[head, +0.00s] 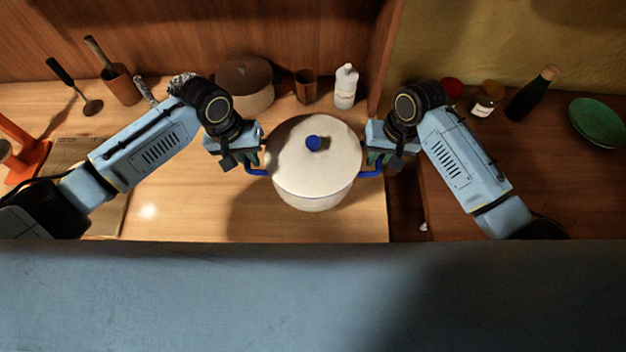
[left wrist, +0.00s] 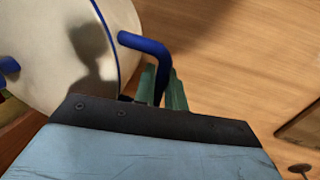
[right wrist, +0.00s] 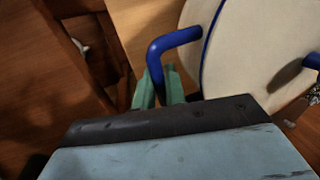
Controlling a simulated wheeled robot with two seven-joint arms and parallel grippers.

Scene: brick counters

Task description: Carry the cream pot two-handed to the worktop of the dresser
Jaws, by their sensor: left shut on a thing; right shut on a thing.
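The cream pot (head: 312,190) has a cream lid with a blue knob and a blue handle on each side. It is level in the head view, over the light wooden worktop (head: 230,215) near that worktop's right end. My left gripper (head: 255,163) is shut on the left blue handle, which also shows between its green fingers in the left wrist view (left wrist: 150,48). My right gripper (head: 374,164) is shut on the right blue handle, which shows in the right wrist view (right wrist: 172,42). I cannot tell whether the pot's base touches the wood.
Behind the pot stand a brown-lidded pot (head: 247,82), a brown cup (head: 305,86) and a white bottle (head: 345,87). A gap and an upright panel (head: 384,55) separate the darker right counter (head: 490,150), with a dark bottle (head: 531,94) and green plates (head: 598,122). A utensil cup (head: 120,85) stands left.

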